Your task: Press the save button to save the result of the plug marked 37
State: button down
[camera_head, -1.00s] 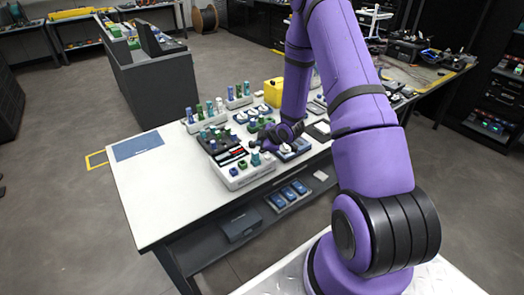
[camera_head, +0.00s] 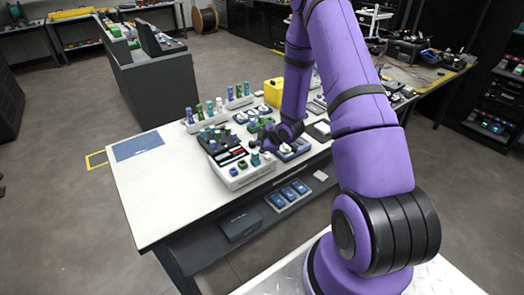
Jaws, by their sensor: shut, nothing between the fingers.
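My purple arm reaches over the white table, and my gripper (camera_head: 264,141) is low among the devices near the table's front right edge. The gripper is small and dark here; its fingers are shut and look empty. It is close to a white device (camera_head: 243,178) with a dark top panel (camera_head: 228,157) and several green and blue plugs (camera_head: 256,158) standing on it. I cannot make out a save button or the number 37 on any plug at this size. Whether the fingertips touch anything is not clear.
Behind are white holders with more green and blue plugs (camera_head: 219,106) and a yellow box (camera_head: 274,92). A blue mat (camera_head: 138,146) lies on the table's left part, with bare tabletop (camera_head: 160,205) in front. Blue boxes (camera_head: 289,193) sit on the shelf below.

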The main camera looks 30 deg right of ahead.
jog(key=shift+f, duration=0.1)
dwell(0.3)
jog(key=shift+f, duration=0.3)
jog(key=shift+f, duration=0.45)
dwell(1.0)
jog(key=shift+r, duration=0.85)
jog(key=shift+r, duration=2.55)
